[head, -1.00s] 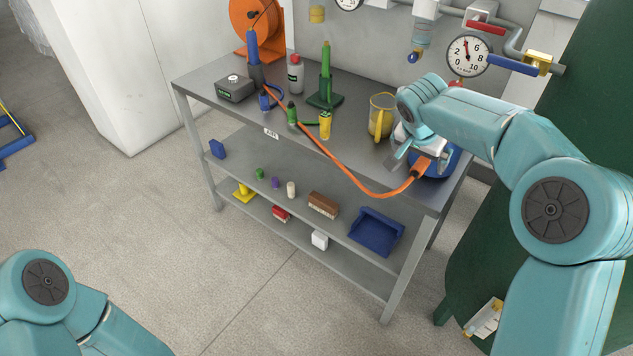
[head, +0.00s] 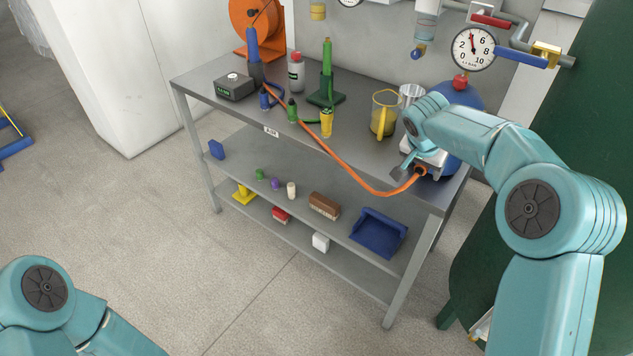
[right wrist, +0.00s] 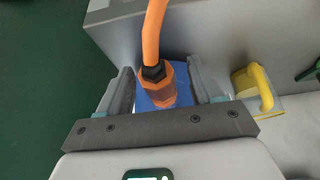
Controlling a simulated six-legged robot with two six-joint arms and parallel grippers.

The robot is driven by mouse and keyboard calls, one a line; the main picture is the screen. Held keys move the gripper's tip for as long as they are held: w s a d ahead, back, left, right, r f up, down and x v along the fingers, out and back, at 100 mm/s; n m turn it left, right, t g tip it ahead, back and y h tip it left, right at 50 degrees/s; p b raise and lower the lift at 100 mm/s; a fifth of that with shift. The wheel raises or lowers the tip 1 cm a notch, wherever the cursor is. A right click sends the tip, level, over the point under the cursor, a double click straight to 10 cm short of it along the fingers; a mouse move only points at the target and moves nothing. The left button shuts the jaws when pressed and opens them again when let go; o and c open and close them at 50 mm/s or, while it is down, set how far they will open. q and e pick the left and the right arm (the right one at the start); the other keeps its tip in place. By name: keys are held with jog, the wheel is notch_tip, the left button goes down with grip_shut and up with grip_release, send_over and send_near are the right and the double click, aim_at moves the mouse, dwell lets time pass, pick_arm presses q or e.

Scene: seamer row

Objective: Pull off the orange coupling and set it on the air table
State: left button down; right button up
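The orange coupling (right wrist: 158,90) is on the end of an orange hose (head: 345,170). In the right wrist view it stands in front of a blue surface, and its far end is hidden. In the head view the coupling (head: 420,170) is partly covered by my right gripper (head: 412,166) at the table's right end. The right gripper's fingers (right wrist: 160,88) are apart, one on each side of the coupling, with gaps showing blue between. The grey air table (head: 355,150) carries an AIR label on its front edge. My left gripper is out of view; only its arm shows lower left.
A blue tank (head: 466,96) stands behind my right gripper. A yellow-handled jug (head: 384,115) stands just left of it. Green (head: 327,75) and blue (head: 252,47) tools stand further left. The tabletop's front middle is mostly clear except for the hose.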

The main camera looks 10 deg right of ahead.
grip_shut()
jog(key=shift+s+a+f+b, duration=0.1)
jog(key=shift+a+b, duration=0.05)
jog(key=shift+b, duration=0.15)
jog(key=shift+s+a, duration=0.2)
jog(key=shift+a, duration=0.05)
jog(key=shift+s+a+b, duration=0.55)
jog(key=shift+a+b, duration=0.05)
jog(key=shift+b, duration=0.55)
jog(key=shift+s+a+b, duration=0.7)
jog(key=shift+a+b, duration=0.1)
